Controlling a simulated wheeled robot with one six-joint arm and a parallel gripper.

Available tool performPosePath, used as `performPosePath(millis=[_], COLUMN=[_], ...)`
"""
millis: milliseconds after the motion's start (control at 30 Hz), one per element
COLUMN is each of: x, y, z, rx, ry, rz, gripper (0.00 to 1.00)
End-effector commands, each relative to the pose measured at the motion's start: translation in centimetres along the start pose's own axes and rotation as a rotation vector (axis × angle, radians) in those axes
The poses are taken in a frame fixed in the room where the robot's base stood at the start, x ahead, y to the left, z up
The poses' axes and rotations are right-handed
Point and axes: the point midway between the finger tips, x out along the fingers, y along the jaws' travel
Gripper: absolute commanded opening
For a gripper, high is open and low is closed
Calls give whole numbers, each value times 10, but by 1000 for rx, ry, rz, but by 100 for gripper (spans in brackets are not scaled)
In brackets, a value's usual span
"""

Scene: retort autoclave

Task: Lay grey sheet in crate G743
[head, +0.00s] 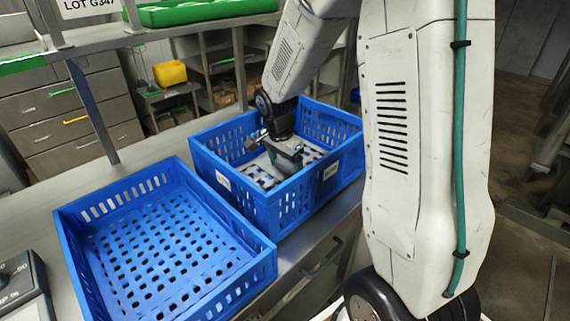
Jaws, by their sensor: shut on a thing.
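Two blue perforated crates stand side by side on the metal bench. The rear crate (268,207) has small white labels, too small to read, so I cannot tell whether it is G743. My gripper (286,158) is down inside this rear crate, shut on a grey perforated sheet (262,172). The sheet is at or close to the crate floor; I cannot tell whether it lies flat on it. My gripper and the near walls hide part of the sheet. The front crate (265,268) is empty, its blue slotted floor showing.
A sign reading "LOT G347" (90,5) hangs at upper left, near a green tray (200,12) on a shelf. A control box (22,283) with a dial sits at lower left. A yellow bin (170,74) stands behind. Bare bench (30,205) shows left of the crates.

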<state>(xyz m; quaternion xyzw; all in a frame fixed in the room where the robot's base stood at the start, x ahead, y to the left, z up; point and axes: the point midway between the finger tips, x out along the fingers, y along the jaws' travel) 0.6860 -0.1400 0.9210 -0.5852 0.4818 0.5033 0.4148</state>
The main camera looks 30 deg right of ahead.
Motion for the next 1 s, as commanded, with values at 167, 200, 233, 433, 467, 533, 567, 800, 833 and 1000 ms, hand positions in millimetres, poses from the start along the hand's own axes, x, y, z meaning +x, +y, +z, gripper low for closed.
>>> performPosePath(millis=[167, 200, 233, 433, 467, 533, 567, 800, 833, 1000], x=[2, 2, 2, -1, -4, -12, -16, -68, -74, -104], y=[0, 0, 0, 0, 0, 0, -1, 0, -1, 0], z=[0, 0, 0, 0, 0, 0, 0, 0, -1, 0], rx=[0, 0, 0, 0, 0, -1, -1, 1, 0, -1], ry=[0, 0, 0, 0, 1, 2, 2, 2, 2, 1], rz=[1, 1, 1, -1, -1, -2, -3, -4, -4, -2], gripper=[100, 100, 100, 100, 100, 100, 100, 100, 100, 100])
